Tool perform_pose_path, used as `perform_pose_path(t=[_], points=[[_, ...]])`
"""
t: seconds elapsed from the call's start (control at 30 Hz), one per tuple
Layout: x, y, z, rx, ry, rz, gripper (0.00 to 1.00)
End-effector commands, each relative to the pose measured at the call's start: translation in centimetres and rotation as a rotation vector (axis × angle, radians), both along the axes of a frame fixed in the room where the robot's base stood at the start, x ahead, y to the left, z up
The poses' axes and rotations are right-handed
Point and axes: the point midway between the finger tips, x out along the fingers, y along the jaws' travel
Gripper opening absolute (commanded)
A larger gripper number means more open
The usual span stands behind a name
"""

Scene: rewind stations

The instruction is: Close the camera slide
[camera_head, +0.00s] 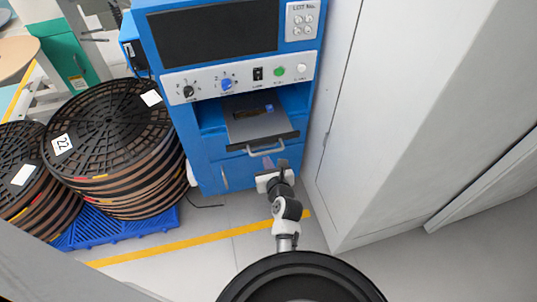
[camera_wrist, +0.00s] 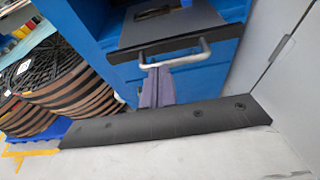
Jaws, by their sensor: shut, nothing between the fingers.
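The camera slide (camera_head: 255,127) is a grey tray with a black front bar and a silver handle (camera_head: 267,150). It sticks out of the opening in the blue station. In the wrist view the slide (camera_wrist: 168,26) and its handle (camera_wrist: 180,60) are at the top. My gripper (camera_head: 274,162) is shut and empty, close in front of the slide. In the wrist view its purple fingertips (camera_wrist: 157,70) are together at the left part of the handle. I cannot tell whether they touch it.
The blue station (camera_head: 220,165) has a dark screen and a knob panel (camera_head: 240,79) above the opening. A tall pale cabinet (camera_head: 400,110) stands close on the right. Stacked black reels (camera_head: 115,145) on a blue pallet (camera_head: 120,230) stand left. Floor with a yellow line (camera_head: 190,243) is clear in front.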

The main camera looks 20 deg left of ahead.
Motion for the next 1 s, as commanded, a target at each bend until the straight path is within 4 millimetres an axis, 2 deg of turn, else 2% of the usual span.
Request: perform_pose_path(t=[0.5,0.67,1.0], points=[[6.6,4.4,-2.3,-0.002,-0.002,0.002,0.00],[7.4,4.9,-2.7,-0.003,-0.002,0.000,0.00],[7.5,5.0,-2.8,-0.003,-0.002,0.000,0.00]])
